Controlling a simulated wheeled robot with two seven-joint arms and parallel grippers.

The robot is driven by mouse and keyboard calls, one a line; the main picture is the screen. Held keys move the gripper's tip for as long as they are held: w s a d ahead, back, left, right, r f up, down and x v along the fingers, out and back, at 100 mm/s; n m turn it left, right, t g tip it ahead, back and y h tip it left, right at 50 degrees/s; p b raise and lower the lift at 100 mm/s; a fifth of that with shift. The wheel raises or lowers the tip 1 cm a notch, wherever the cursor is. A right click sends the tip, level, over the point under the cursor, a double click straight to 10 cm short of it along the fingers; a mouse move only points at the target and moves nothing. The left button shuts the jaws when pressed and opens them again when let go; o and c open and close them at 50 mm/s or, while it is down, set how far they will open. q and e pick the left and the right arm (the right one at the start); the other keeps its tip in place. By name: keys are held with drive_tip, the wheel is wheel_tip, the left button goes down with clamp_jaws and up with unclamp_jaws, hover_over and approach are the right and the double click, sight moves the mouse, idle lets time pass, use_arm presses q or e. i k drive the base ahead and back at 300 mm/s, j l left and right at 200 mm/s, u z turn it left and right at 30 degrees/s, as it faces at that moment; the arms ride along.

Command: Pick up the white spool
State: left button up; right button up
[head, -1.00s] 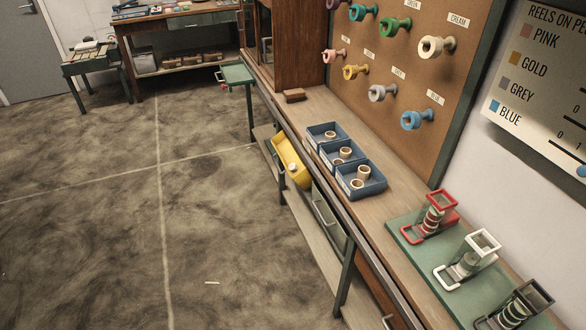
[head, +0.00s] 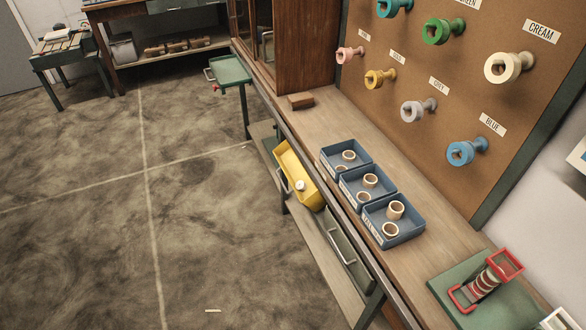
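A small white round thing, perhaps the white spool (head: 300,185), shows at the yellow bin (head: 292,166) on the shelf below the bench top. It is too small to tell its exact shape. A cream reel (head: 503,68) hangs on a peg at the upper right, above the bench. Several pale tan rings or cores, such as one (head: 395,210), sit in the blue trays. Neither of my grippers is in view.
The wooden bench (head: 420,262) runs from the middle to the lower right. It bears blue trays (head: 408,234), a wooden block (head: 301,101) and a red-framed holder (head: 490,283) on a green board. A small green table (head: 230,69) stands near the cabinet. The floor (head: 80,230) at left is mostly clear.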

sight(300, 185)
drive_tip(key=i+j, duration=0.15)
drive_tip(key=i, duration=0.3)
drive_tip(key=i+j, duration=0.15)
drive_tip(key=i, duration=0.25)
drive_tip(key=i+j, duration=0.15)
drive_tip(key=i, duration=0.3)
